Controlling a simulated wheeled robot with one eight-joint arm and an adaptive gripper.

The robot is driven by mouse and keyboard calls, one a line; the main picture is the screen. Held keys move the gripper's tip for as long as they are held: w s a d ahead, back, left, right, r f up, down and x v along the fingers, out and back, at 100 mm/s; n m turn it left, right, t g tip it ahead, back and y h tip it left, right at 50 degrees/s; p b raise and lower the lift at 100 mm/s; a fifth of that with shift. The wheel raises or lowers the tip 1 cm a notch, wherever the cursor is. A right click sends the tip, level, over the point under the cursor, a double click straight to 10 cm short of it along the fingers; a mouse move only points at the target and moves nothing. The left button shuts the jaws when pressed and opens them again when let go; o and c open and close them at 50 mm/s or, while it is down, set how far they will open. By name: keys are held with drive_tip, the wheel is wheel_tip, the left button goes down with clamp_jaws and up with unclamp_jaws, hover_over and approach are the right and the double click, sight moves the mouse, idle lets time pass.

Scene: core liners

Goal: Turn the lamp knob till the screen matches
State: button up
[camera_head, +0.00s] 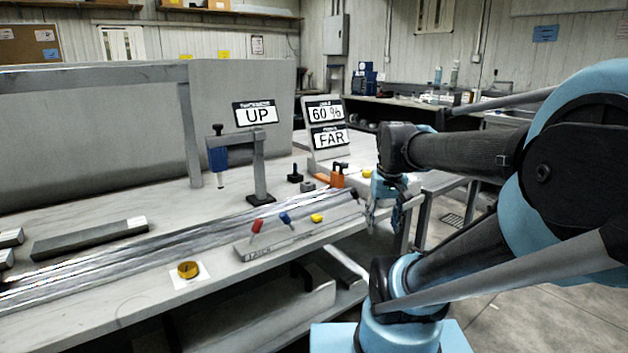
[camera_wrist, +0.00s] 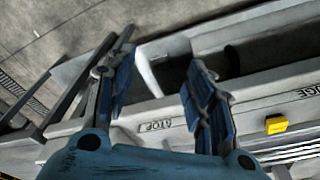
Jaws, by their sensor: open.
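Small dark knob-like parts (camera_head: 294,174) sit in front of the stand; I cannot tell which part is the lamp knob. My gripper (camera_head: 386,197) hangs by the bench's right end, fingers downward. In the wrist view its two blue fingers (camera_wrist: 164,85) are apart with nothing between them.
An orange clamp-like part (camera_head: 330,180) is near the stand. Red (camera_head: 257,225), blue (camera_head: 285,218) and yellow (camera_head: 317,218) handles line the bench's front rail. A yellow disc (camera_head: 188,270) lies at front left. Floor is free at right.

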drive_tip(key=s+f, duration=0.6)
drive_tip(key=f, duration=0.2)
drive_tip(key=shift+w+f, duration=0.2)
drive_tip(key=shift+w, duration=0.3)
idle(1.0)
